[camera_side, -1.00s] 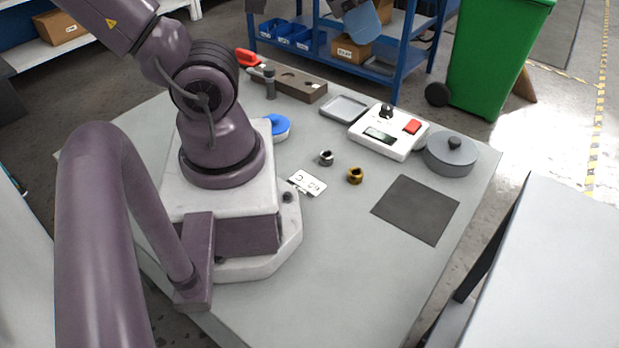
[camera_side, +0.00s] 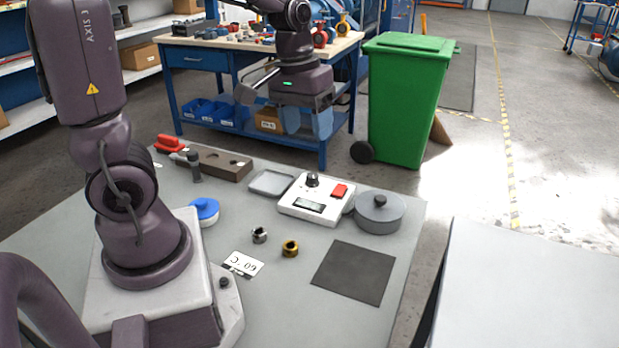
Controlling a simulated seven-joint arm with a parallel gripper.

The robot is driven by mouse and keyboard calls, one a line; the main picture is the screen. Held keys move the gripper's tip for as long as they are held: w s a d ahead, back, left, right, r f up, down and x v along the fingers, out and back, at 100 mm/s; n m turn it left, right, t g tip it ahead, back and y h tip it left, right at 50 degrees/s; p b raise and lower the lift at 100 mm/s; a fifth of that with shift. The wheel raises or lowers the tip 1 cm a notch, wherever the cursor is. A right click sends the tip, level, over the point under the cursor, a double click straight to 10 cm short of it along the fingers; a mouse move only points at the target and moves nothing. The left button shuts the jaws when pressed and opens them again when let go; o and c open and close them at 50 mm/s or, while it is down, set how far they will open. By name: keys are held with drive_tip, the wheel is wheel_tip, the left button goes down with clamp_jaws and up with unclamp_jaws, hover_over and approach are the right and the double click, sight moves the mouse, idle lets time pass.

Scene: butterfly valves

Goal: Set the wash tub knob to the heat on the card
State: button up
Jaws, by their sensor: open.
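A white control box (camera_side: 290,207) stands at the back right of the grey bench. It has a black knob (camera_side: 312,180) at its rear edge, a dark display (camera_side: 309,205) in front and a red button (camera_side: 339,190) to the right. The display is too small to read. A white card (camera_side: 243,264) lies flat beside my arm's base; its print is upside down and seems to read 60 °C. My gripper (camera_side: 307,124) hangs above and behind the knob, clear of it, with its two bluish fingers apart and nothing between them.
A grey lidded round pot (camera_side: 380,214) stands right of the box, a grey tray (camera_side: 271,183) left. A steel nut (camera_side: 259,235), a brass nut (camera_side: 290,248) and a blue-lidded tub (camera_side: 204,211) stand nearer. A dark mat (camera_side: 354,272) lies front right.

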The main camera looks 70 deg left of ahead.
drive_tip(key=w+a+f+n+g, duration=0.2)
drive_tip(key=w+a+f+n, duration=0.2)
drive_tip(key=a+f+n, duration=0.4)
drive_tip(key=n, duration=1)
approach(313, 175)
drive_tip(key=shift+t+y, duration=0.3)
drive_tip(key=shift+y, duration=0.1)
drive_tip(key=f, duration=0.9)
drive_tip(key=shift+s+d+f, duration=0.25)
drive_tip(key=shift+d+f, duration=0.05)
drive_tip(key=shift+d, duration=0.1)
drive_tip(key=c, duration=0.9)
